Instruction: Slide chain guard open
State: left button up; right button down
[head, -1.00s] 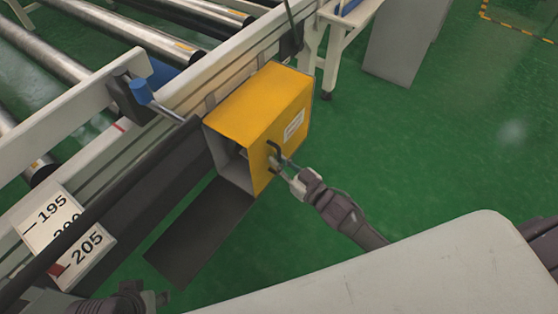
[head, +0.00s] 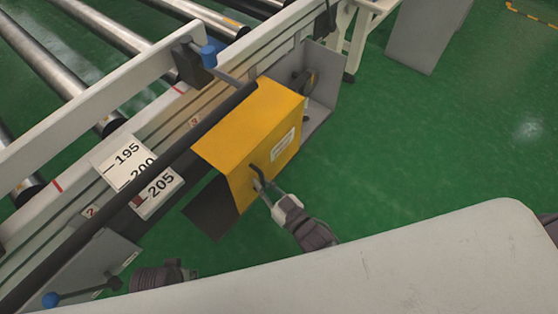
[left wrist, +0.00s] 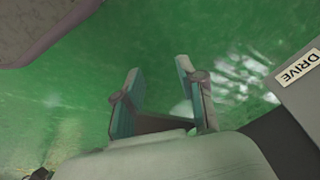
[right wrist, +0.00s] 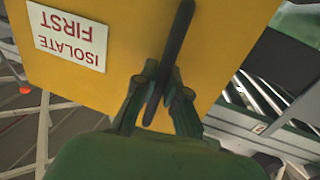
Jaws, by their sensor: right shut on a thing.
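The yellow chain guard (head: 245,135) sits on the side rail of the roller conveyor, with a black handle (head: 278,150) on its outer face. My right gripper (head: 265,190) is shut on this handle. The right wrist view shows the fingers (right wrist: 160,95) on both sides of the black handle bar (right wrist: 176,50), in front of the yellow face with an "ISOLATE FIRST" label. To the guard's right a grey housing (head: 320,100) is uncovered, with a dark round part inside. My left gripper (left wrist: 160,100) is open and empty above the green floor.
A scale plate (head: 150,185) marked 195 to 205 is on the rail left of the guard. A clamp with a blue knob (head: 208,56) stands above the rail. A grey box with a blue-knobbed lever (head: 75,295) is at lower left. Green floor is clear to the right.

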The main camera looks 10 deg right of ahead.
aim_at(237, 193)
jog(key=s+a, duration=0.4)
jog(key=a, duration=0.1)
jog(key=shift+s+a, duration=0.1)
jog(key=shift+a, duration=0.05)
pick_arm(q)
jog(key=f, duration=0.3)
jog(key=shift+s, duration=0.4)
jog(key=shift+a, duration=0.1)
pick_arm(e)
jog(key=c, duration=1.2)
grip_release()
pick_arm(q)
jog(key=shift+w, duration=0.1)
pick_arm(e)
jog(key=shift+s, duration=0.1)
jog(key=shift+s+d+f, duration=0.1)
jog(key=shift+s+d, duration=0.15)
jog(key=shift+s, duration=0.05)
jog(key=v, duration=1.1)
